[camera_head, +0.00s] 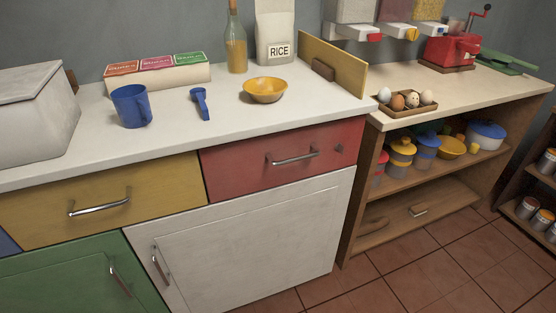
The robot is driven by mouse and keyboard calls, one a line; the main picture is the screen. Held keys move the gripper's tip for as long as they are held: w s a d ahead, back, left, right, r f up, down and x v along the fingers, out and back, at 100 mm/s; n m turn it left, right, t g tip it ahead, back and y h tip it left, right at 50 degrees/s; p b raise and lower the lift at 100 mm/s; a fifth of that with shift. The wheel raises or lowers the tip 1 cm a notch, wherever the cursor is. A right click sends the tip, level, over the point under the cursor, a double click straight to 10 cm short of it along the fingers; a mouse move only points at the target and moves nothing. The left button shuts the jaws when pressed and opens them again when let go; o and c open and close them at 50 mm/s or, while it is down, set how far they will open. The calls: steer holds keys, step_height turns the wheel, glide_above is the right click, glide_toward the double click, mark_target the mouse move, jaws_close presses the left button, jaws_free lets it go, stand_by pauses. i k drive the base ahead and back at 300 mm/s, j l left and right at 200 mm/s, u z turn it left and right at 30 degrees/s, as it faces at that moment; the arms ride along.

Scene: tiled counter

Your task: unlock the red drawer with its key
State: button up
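The red drawer (235,166) is under the white counter, right of the yellow drawer. It looks closed. Its metal handle (292,159) is at the middle of the front. A small dark round spot (339,149), perhaps the lock, is near the right edge of the front. I cannot make out a key in this view. My gripper is not in view.
A blue measuring cup (131,107), a blue scoop (200,104) and a yellow bowl (264,91) stand on the counter. A yellow panel (335,66) stands at its right end. An egg tray (405,105) is on the wooden shelf unit. Tiled floor in front is clear.

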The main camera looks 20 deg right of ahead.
mark_target(339, 146)
steer(key=k+l+z, duration=0.1)
steer(key=l+z, duration=0.15)
steer(key=z, duration=0.15)
steer(key=l+z, duration=0.55)
steer(key=z, duration=0.2)
